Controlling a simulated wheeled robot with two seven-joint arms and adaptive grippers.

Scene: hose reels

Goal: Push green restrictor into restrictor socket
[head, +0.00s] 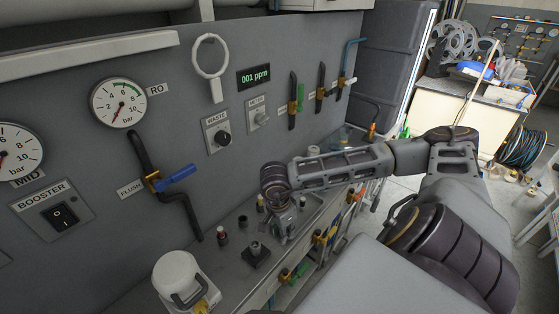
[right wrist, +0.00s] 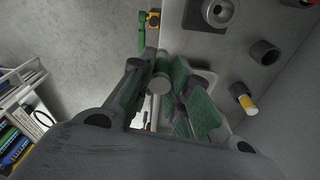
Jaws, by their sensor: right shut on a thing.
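My right gripper (head: 284,222) reaches down at the bench ledge in the head view. In the right wrist view my right gripper (right wrist: 160,92) is shut on a small cylinder with a grey round end (right wrist: 160,84) and green behind it, which I take as the green restrictor. Its far end is hidden. A dark square block with an upright round fitting (head: 254,254) stands left of the gripper; it looks like a socket, and a similar block (right wrist: 218,12) shows at the wrist view's top. I cannot tell which fitting is the restrictor socket. My left gripper is not in view.
Several small dark fittings stand on the ledge, one red-topped (head: 222,236) and one yellow-tipped (right wrist: 244,98). A white canister (head: 180,282) stands front left. The panel behind carries a blue-handled flush valve (head: 175,178). Coloured valves (head: 322,238) line the ledge's front edge.

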